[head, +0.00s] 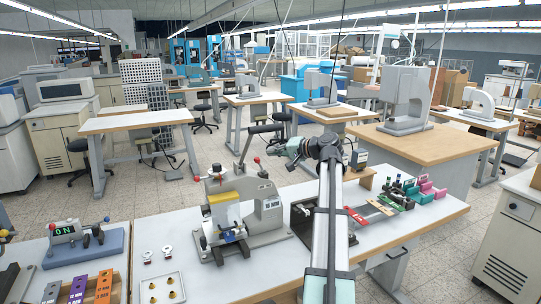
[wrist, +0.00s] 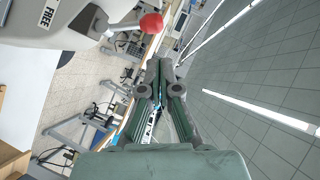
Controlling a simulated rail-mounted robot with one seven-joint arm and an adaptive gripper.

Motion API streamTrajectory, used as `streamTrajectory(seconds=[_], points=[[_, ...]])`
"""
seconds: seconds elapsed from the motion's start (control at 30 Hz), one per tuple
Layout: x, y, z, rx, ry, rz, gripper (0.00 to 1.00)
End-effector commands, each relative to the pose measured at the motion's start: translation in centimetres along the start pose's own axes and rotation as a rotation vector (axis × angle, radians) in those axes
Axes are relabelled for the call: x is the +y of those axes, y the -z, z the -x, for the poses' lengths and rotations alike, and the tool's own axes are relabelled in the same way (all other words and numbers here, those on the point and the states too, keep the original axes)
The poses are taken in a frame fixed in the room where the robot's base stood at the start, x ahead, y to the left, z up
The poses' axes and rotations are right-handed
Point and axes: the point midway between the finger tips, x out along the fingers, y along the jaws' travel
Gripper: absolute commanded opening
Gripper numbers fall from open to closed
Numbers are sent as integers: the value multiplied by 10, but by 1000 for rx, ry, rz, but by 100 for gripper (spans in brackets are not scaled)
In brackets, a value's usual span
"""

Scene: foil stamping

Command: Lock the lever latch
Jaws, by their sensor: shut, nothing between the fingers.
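The grey stamping press (head: 265,212) stands on the front table. A short lever with a red knob (head: 257,160) sticks up at its top, probably the lever latch. In the wrist view the red knob (wrist: 151,23) is at the top, on a rod from the press body (wrist: 85,25), beside a label reading "FREE" (wrist: 47,12). My gripper (head: 275,150) is just right of and slightly above the knob in the head view. It also shows in the wrist view (wrist: 159,68), fingers together and empty, below the knob in the picture. I see no contact with the knob.
The press's long black-gripped lever (head: 264,130) rises behind the knob, close to my gripper. Colored clamps (head: 425,190) stand at right, a small tray (head: 162,290) at left. The aisle behind is open.

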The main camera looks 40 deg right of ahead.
Motion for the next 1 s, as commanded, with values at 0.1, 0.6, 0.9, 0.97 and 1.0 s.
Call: streamTrajectory(seconds=[0.1,0.6,0.9,0.97,1.0], points=[[-1,3,22,2,0,1,0],[-6,3,99,0,0,1,0],[-6,3,103,-2,0,0,0],[-6,3,103,-2,0,0,0],[-6,3,103,-2,0,0,0]])
